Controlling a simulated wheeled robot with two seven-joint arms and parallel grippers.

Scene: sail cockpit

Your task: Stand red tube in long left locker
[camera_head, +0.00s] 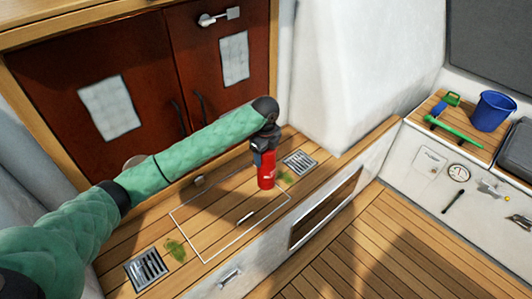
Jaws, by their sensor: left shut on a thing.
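The red tube (266,176) is upright in my left gripper (265,158), over the wooden bench near its right drain grate. The gripper is shut on the tube's upper part, and the dark gripper body hides its top. I cannot tell whether the tube's lower end touches the planks. A white-outlined rectangular hatch (203,260) lies in the bench just left of the tube; it appears closed. Which locker is the long left one is not clear from this view. My right gripper is not in view.
Drain grates (146,269) and (300,161) sit in the bench, with green patches nearby. Dark red doors (85,80) stand behind. A white moulded wall (350,70) rises at right. A blue bucket (492,111) and green tool (454,128) are on the far-right bench. The floor is clear.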

